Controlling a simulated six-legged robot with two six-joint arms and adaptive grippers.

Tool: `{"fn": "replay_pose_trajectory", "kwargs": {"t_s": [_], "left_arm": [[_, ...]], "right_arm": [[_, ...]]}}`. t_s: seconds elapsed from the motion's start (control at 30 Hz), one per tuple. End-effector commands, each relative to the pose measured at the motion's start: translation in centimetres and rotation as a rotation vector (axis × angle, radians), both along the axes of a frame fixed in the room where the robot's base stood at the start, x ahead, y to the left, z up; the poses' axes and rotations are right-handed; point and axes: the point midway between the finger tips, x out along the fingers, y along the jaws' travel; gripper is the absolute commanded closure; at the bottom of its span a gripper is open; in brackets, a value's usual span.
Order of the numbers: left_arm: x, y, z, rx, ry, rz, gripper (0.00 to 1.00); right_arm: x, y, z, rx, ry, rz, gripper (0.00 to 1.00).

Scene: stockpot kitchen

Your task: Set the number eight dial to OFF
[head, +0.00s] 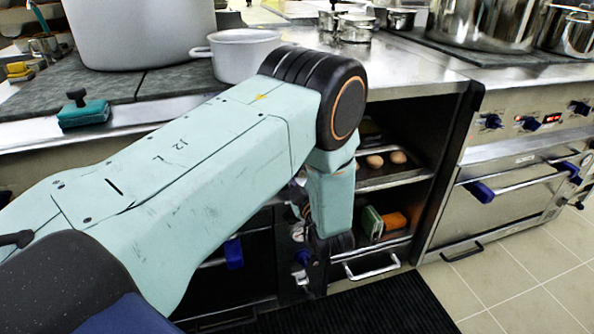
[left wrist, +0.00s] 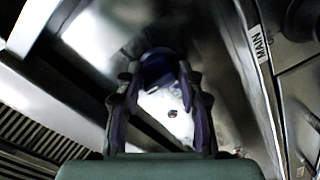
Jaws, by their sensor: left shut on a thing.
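My left arm reaches across the head view and down in front of the range's dark control strip. My left gripper shows in the left wrist view (left wrist: 160,78), its two fingers closed on either side of a blue dial (left wrist: 157,66). A pale plate with a small dark mark lies between the fingers below the dial. I cannot read a number or the dial's setting. In the head view my forearm and wrist hide most of the strip, and another blue knob (head: 303,257) shows left of the wrist. My right gripper is in neither view.
A "MAIN" label (left wrist: 262,46) is at the right in the wrist view. An open cabinet with eggs (head: 386,161) on a shelf is right of my wrist. A grey saucepan (head: 240,58) stands on the cooktop behind my arm. An oven (head: 505,195) is at the right.

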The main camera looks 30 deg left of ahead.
Motion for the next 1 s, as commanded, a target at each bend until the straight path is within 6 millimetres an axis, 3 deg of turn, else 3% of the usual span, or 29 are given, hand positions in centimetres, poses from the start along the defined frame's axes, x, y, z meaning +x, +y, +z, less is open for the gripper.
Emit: {"fn": "replay_pose_trajectory", "kwargs": {"t_s": [0.57,0.6,0.83,1.0], "left_arm": [[0.04,-0.06,-0.05,-0.02,-0.023,-0.002,0.94],[0.04,-0.06,-0.05,-0.02,-0.023,-0.002,0.6],[0.03,-0.04,-0.02,-0.019,-0.022,-0.001,0.41],[0.02,-0.03,0.0,-0.019,-0.022,-0.001,0.39]], "right_arm": [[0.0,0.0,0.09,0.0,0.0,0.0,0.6],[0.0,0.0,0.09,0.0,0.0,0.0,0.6],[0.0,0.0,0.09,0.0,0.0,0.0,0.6],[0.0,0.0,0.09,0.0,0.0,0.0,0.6]]}}
